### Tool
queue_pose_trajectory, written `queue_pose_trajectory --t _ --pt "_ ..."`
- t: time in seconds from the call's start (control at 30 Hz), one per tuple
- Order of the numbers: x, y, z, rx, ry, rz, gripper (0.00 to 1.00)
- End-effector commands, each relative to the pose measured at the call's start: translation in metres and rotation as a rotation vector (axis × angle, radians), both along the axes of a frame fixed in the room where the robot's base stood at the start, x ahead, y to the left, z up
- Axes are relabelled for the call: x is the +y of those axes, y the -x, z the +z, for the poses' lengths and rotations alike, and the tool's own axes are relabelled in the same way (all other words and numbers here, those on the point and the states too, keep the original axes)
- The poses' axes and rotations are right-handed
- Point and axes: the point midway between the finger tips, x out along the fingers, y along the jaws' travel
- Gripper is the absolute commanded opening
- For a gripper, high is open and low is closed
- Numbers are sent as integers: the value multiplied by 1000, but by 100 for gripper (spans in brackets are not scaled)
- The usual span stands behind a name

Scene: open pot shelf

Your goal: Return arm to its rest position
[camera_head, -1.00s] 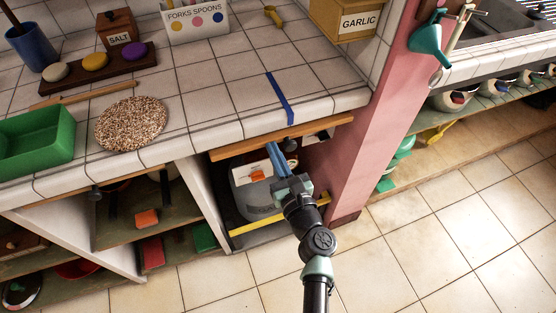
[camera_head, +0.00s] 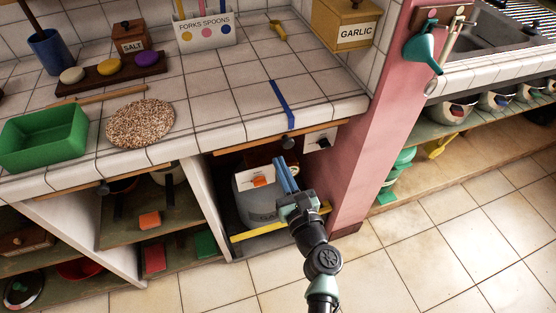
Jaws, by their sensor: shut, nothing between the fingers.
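My gripper (camera_head: 284,168) is shut and empty, with its blue fingers pointing up and away from me. It is in front of the open compartment under the counter, just right of a grey pot (camera_head: 255,203) with an orange tag. My arm (camera_head: 318,250) reaches up from the bottom of the view. Whether the fingers touch anything in the compartment I cannot tell.
A yellow strip (camera_head: 262,231) edges the compartment's shelf. The white tiled counter (camera_head: 225,92) overhangs it, with a pink pillar (camera_head: 372,150) to the right. A green tray (camera_head: 45,138) and a speckled round mat (camera_head: 140,123) lie on the counter. The tiled floor (camera_head: 440,255) at the right is clear.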

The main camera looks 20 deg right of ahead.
Motion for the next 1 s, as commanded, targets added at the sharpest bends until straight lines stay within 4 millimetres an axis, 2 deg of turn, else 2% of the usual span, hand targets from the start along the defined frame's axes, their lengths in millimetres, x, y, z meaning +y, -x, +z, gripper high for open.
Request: queue_pose_trajectory --t 0.03,0.1,0.3,0.5,0.67,0.77,0.83,0.87,0.97,1.0 --pt "-1 14 1 4 0 -3 0" --pt "-1 30 -1 4 -1 -3 0" --pt "-3 65 -1 3 0 -3 0" --pt "-3 82 -2 3 0 -1 0" --pt "-3 83 2 -1 13 2 0" --pt "4 69 23 -27 136 30 0" --pt "14 53 53 -64 320 62 0" --pt "20 44 69 -87 420 75 0" --pt "44 18 136 -184 830 95 0" --pt "55 10 165 -227 1002 87 0"
